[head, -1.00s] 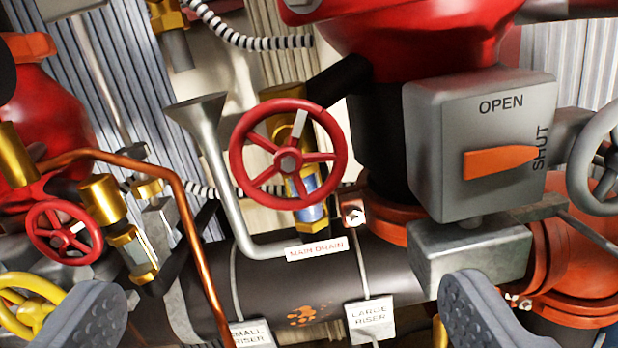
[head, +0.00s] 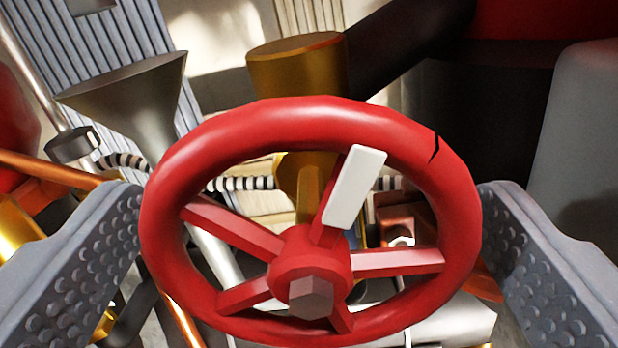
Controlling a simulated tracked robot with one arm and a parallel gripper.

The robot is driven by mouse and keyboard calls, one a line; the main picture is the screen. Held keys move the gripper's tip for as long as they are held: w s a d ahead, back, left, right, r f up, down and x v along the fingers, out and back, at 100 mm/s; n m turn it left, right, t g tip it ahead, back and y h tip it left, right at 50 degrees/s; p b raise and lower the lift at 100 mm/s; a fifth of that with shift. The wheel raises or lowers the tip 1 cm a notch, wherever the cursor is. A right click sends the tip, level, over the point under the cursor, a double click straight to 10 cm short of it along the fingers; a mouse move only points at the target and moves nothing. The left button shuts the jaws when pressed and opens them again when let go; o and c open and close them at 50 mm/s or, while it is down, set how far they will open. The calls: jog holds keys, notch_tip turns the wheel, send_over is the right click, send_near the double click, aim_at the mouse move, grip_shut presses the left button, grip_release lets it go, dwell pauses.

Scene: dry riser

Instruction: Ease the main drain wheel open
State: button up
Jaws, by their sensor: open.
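The main drain wheel (head: 455,190) is a red handwheel with several spokes and a hex nut at its hub. It fills the middle of the view. A white marker (head: 354,187) sits on its upper spoke, and a dark notch shows on the rim at upper right. My gripper (head: 310,240) is open, with one grey studded finger to the left of the rim and one to the right. The wheel lies between the fingers. The left finger is very close to the rim; I cannot tell whether it touches. The main drain label is not readable behind the wheel.
A grey funnel (head: 125,95) with its pipe stands behind at upper left. A brass valve body (head: 297,75) is behind the wheel. A copper pipe (head: 45,168) runs at the left. A grey box (head: 580,140) stands close at the right, beyond the right finger.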

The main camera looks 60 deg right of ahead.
jog(key=shift+d, duration=0.1)
jog(key=c, duration=1)
